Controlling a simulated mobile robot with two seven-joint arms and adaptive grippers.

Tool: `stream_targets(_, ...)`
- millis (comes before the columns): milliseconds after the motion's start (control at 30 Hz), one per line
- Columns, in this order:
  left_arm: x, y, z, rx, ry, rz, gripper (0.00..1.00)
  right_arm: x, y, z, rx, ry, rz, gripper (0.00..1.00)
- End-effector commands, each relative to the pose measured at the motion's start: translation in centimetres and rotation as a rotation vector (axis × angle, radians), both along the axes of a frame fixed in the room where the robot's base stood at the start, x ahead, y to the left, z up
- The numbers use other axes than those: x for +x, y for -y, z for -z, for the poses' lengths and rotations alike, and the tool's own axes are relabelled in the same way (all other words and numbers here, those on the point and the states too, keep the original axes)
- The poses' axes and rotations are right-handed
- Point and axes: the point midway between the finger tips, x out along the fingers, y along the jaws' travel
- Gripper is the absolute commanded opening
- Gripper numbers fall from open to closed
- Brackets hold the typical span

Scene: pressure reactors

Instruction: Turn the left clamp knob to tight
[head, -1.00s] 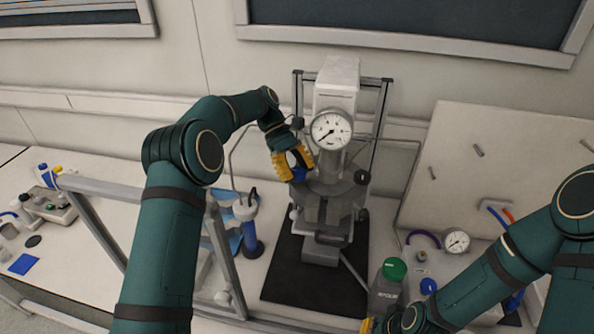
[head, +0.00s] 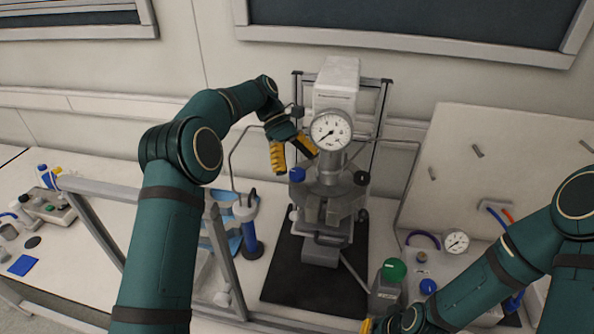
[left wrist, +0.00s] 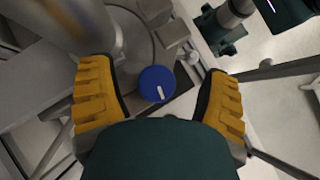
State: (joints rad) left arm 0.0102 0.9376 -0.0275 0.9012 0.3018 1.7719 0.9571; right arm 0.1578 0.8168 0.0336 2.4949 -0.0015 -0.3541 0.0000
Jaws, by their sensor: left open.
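The left clamp knob (head: 297,174) is blue and sits on the left side of the grey reactor (head: 330,195), below the pressure gauge (head: 330,130). In the left wrist view the knob (left wrist: 157,84) is round with a white mark and lies between my fingertips, apart from both. My left gripper (head: 293,155) is open and empty, just above the knob; its yellow fingers (left wrist: 159,95) are spread wide. A dark knob (head: 361,178) is on the reactor's right side. My right gripper (head: 368,325) shows only a bit of yellow at the bottom edge, mostly hidden.
The reactor stands on a black mat (head: 285,275) with a metal frame behind it. A green-capped bottle (head: 389,285) stands to the right. A blue-and-white tool (head: 248,222) and a grey frame (head: 222,262) are to the left. A tilted panel (head: 500,175) is at right.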

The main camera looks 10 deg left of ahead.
Motion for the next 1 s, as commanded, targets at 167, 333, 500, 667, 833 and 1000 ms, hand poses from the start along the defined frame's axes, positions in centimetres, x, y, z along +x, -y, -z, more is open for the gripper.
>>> stream_targets(167,0.0,0.1,-3.5,-0.001,0.004,0.002,0.77,0.0,0.0,0.0,0.0,0.0,0.0,0.0)
stream_targets(333,0.0,0.1,-5.8,0.001,0.002,0.001,0.77,0.0,0.0,0.0,0.0,0.0,0.0,0.0)
stream_targets(500,0.0,0.1,-6.7,0.0,0.0,0.001,0.77,0.0,0.0,0.0,0.0,0.0,0.0,0.0)
stream_targets(667,0.0,0.1,-6.8,0.0,-0.001,0.002,0.77,0.0,0.0,0.0,0.0,0.0,0.0,0.0)
stream_targets(833,0.0,0.1,-6.8,0.0,-0.001,0.002,0.77,0.0,0.0,0.0,0.0,0.0,0.0,0.0)
stream_targets(1000,-0.1,0.0,-6.8,0.0,-0.001,0.002,0.77,0.0,0.0,0.0,0.0,0.0,0.0,0.0)
